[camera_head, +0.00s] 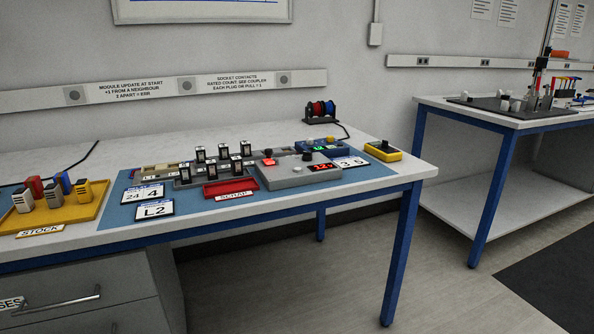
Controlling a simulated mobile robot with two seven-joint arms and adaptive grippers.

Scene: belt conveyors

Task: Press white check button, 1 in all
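A grey control box (275,183) sits near the right end of the blue mat (195,204) on the workbench. It has a red lit display (321,167), whose digits are too small to read surely. A small pale button (297,170) is on its top, left of the display; it looks like the white check button. A dark round knob (307,157) and a red knob (268,158) stand toward its back edge. Neither of my grippers is in view, and nothing touches the box.
Left of the box are a red SCRAP tray (229,187) and a rack with several black modules (223,160). Behind it is a blue box (322,149); a yellow box (383,151) is at right. A yellow STOCK tray (57,215) stands left. The bench's front edge is clear.

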